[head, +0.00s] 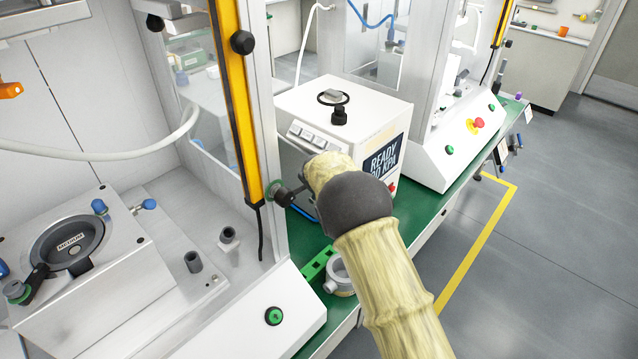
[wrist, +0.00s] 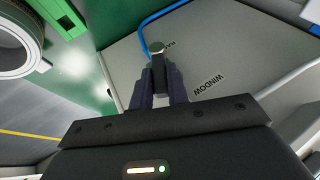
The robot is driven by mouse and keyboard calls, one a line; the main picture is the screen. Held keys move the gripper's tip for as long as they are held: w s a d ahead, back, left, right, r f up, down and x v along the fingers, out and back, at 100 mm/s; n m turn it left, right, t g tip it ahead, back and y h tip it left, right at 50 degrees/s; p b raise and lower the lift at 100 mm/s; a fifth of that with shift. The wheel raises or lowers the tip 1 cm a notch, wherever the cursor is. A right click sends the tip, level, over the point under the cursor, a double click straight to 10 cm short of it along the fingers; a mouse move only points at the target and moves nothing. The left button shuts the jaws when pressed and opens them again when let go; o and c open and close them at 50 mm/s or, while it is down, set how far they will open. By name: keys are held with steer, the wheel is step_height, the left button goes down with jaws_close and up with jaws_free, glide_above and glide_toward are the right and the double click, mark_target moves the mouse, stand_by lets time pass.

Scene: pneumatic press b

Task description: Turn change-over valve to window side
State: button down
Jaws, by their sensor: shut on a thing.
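The change-over valve's handle (wrist: 158,50) is a short dark lever with a rounded grey-green end, seen in the wrist view on a pale grey panel (wrist: 225,55). My gripper (wrist: 159,78) is shut on this handle, one dark finger on each side. The word WINDOW (wrist: 208,85) is printed on the panel to the right of the handle. A second short label (wrist: 170,44) beside the handle's end is partly covered and I cannot read it. In the head view my arm hides the valve and most of my gripper.
A white box (head: 325,110) with a READY display (head: 384,158) stands on the green bench (head: 425,205). A press with a yellow post (head: 234,100) is close on the left. A blue tube (wrist: 145,30) curves by the handle. A grey ring-shaped part (head: 340,278) lies on the bench.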

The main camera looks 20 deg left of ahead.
steer(key=shift+w+a+r+n+g+h+p, duration=0.3)
steer(key=shift+h+p, duration=0.35)
steer(key=shift+p, duration=0.35)
steer(key=shift+w+a+r+n+g+h+p, duration=0.15)
steer(key=shift+a+h+p, duration=0.25)
steer(key=shift+h+p, duration=0.45)
steer(key=shift+a+f+p, duration=0.1)
steer(key=shift+p, duration=0.25)
steer(key=c, duration=1.4)
jaws_free()
steer(key=shift+o, duration=0.2)
step_height(320, 180, up, 10)
steer(key=b, duration=0.1)
steer(key=shift+b, duration=0.35)
steer(key=shift+g, duration=0.25)
